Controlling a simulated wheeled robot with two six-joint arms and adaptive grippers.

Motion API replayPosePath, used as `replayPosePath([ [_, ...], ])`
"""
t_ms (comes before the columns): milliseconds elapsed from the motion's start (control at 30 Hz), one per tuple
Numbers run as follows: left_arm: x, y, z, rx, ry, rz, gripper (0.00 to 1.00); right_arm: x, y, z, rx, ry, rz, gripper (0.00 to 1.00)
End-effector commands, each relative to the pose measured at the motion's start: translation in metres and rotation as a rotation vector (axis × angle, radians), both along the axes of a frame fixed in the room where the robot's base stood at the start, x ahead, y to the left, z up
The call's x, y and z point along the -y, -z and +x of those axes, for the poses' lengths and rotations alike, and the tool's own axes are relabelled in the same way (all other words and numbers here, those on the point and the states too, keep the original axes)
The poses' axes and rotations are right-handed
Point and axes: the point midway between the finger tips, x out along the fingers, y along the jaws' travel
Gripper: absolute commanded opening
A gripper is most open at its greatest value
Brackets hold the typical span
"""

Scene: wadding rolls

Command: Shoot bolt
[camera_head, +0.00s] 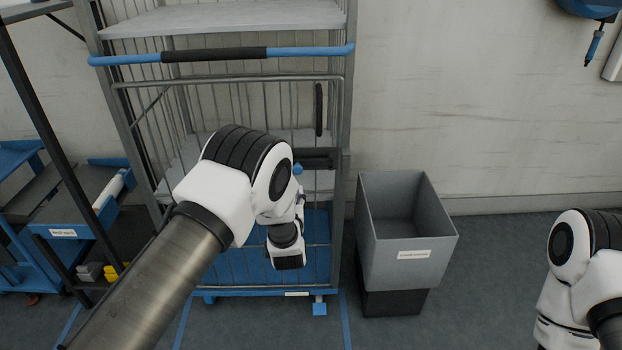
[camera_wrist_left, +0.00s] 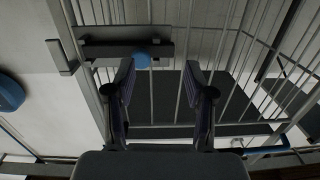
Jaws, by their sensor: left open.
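A dark bolt (camera_head: 318,158) is fixed across the right side of the cage cart's (camera_head: 220,53) front gate. Its small blue knob (camera_head: 297,169) shows just right of my left forearm. In the left wrist view the dark bolt (camera_wrist_left: 100,50) lies level, with the blue knob (camera_wrist_left: 142,60) on it. My left gripper (camera_wrist_left: 159,70) is open and empty. The knob appears between its fingertips, nearer the left one; I cannot tell how far beyond them it lies. In the head view my left arm partly hides the gate and gripper. My right gripper is out of view.
A grey bin (camera_head: 405,235) stands on the floor right of the cart. A blue trolley (camera_head: 60,215) stands at the left. A blue device (camera_head: 590,8) hangs on the wall at top right. Floor right of the bin is clear.

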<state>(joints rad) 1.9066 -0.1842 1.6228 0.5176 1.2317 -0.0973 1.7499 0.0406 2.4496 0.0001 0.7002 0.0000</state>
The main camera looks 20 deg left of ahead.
Motion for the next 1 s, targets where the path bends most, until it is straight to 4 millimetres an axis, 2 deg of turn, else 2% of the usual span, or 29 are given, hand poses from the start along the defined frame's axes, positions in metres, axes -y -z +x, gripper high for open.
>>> replayPosePath([
  [33,0.01,-0.005,0.009,0.037,0.013,0.0,0.54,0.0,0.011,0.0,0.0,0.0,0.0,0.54],
  [167,0.024,-0.018,0.016,0.069,0.037,0.006,0.54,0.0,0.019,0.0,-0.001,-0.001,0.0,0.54],
  [333,0.019,-0.022,0.033,0.072,0.037,0.003,0.54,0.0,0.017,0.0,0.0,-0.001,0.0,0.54],
  [633,0.004,-0.021,0.084,0.07,0.037,0.005,0.54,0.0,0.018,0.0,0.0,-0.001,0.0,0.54],
  [933,0.002,-0.021,0.091,0.067,0.038,0.007,0.54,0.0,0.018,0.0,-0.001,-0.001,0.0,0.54],
  [967,0.002,-0.021,0.091,0.067,0.038,0.007,0.47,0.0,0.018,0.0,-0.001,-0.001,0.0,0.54],
  [1000,0.002,-0.021,0.091,0.067,0.038,0.007,0.33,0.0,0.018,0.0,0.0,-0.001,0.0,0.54],
])
